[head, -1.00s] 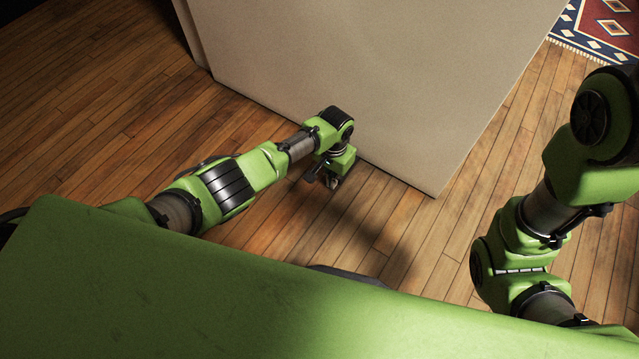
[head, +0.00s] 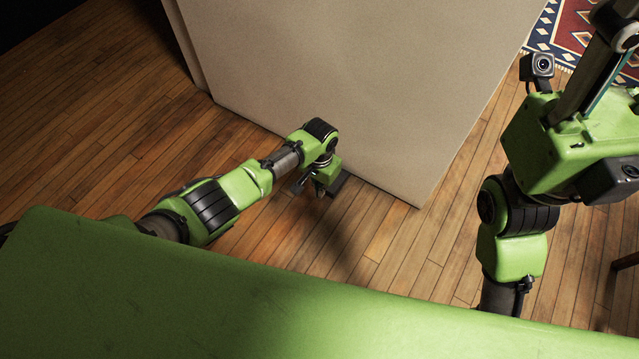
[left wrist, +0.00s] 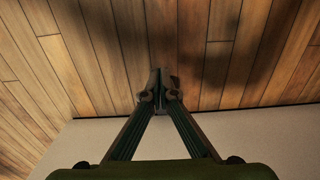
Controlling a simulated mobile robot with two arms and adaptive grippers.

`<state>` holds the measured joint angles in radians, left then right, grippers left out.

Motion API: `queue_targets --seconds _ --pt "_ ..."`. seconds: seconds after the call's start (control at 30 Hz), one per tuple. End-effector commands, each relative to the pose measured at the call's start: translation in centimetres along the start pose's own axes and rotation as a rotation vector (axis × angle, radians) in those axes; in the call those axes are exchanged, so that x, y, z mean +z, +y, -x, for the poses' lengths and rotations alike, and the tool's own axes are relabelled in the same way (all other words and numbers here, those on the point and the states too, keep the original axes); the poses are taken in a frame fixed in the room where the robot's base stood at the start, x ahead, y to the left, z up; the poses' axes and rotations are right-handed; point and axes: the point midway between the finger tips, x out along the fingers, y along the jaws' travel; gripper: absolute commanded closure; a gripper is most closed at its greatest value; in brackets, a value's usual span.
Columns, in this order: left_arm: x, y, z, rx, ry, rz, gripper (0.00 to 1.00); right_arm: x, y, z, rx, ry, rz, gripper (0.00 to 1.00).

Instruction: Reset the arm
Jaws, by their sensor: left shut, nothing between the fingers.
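My left arm reaches in from the left in the head view. Its gripper (head: 322,190) hangs low, pointing down at the floor beside a beige wall-like block. In the left wrist view the left gripper's fingers (left wrist: 159,92) meet at their tips, shut with nothing between them. My right arm is raised at the right of the head view. Its wrist and part of its gripper show there, but the fingertips run out of the frame at the top right.
The beige block (head: 350,80) stands close to my left gripper and fills the upper middle. Wooden floor (head: 110,140) is clear to the left and right of it. A patterned rug (head: 566,32) lies at the top right. A dark wooden piece (head: 626,261) shows at the right edge.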

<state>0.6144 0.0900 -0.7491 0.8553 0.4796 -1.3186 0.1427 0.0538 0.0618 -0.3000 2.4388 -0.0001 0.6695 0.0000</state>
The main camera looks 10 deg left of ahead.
Motion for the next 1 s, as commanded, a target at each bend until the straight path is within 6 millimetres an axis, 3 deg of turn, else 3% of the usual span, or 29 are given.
queue_targets --seconds 0.37,0.5,0.67,0.8,1.0 --pt "0.1 0.1 0.8 0.001 0.000 -0.001 1.00 0.2 0.1 0.4 0.007 -0.019 -0.002 0.53" --pt "1.0 1.7 0.4 0.027 0.009 -0.016 1.00 0.2 0.1 0.4 0.007 -0.019 -0.002 0.53" --pt "3.9 5.7 0.3 0.093 0.050 -0.051 1.00 0.2 0.1 0.3 0.007 -0.018 -0.002 0.53" --pt "7.0 8.1 1.5 0.139 0.104 -0.053 1.00 0.2 0.1 0.3 0.007 -0.018 -0.002 0.53" --pt "11.9 8.4 4.3 0.155 0.181 -0.014 1.00 0.2 0.1 0.3 0.007 -0.018 -0.002 0.53"
